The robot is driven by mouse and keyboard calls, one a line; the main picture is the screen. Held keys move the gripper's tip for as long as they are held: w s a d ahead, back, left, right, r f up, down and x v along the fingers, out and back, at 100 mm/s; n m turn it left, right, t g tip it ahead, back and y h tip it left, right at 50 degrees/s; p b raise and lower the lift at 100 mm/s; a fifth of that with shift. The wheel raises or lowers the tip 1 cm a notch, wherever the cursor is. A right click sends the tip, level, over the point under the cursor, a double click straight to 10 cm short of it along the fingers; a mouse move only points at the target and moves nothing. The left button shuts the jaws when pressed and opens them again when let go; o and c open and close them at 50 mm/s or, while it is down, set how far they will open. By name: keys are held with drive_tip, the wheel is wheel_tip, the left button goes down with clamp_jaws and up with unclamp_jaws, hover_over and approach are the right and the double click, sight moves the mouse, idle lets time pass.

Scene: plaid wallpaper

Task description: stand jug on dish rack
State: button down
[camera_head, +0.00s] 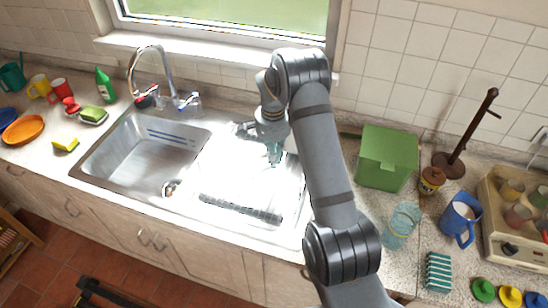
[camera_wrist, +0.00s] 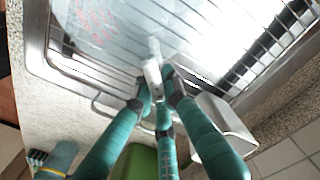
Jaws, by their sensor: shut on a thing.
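My gripper (camera_head: 274,153), with teal fingers, is over the drainboard to the right of the sink. In the wrist view its fingertips (camera_wrist: 155,82) are shut around a pale handle-like piece (camera_wrist: 152,55). This joins a large see-through body with faint red markings (camera_wrist: 96,20), which looks like a clear jug. In the head view the jug is lost in glare. The wire dish rack (camera_head: 240,208) is on the drainboard under my gripper, and its bars (camera_wrist: 80,70) show around the jug in the wrist view. I cannot tell whether the jug touches the rack.
The sink (camera_head: 150,150) and tap (camera_head: 150,65) are to the left. A green box (camera_head: 386,157), a clear glass vessel (camera_head: 402,225), a blue jug (camera_head: 460,220) and a wooden stand (camera_head: 450,163) crowd the right counter. A metal container (camera_wrist: 222,122) is beside the rack.

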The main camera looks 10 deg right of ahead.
drive_tip(key=shift+f, duration=0.25)
drive_tip(key=c, duration=1.8)
unclamp_jaws()
drive_tip(key=shift+r, duration=0.1)
drive_tip(key=shift+w+r, duration=0.15)
drive_tip(key=shift+r, duration=0.35)
wheel_tip(320, 180, up, 11)
drive_tip(key=shift+r+b, duration=0.2)
drive_tip(key=shift+b, duration=0.4)
drive_tip(key=shift+f, duration=0.1)
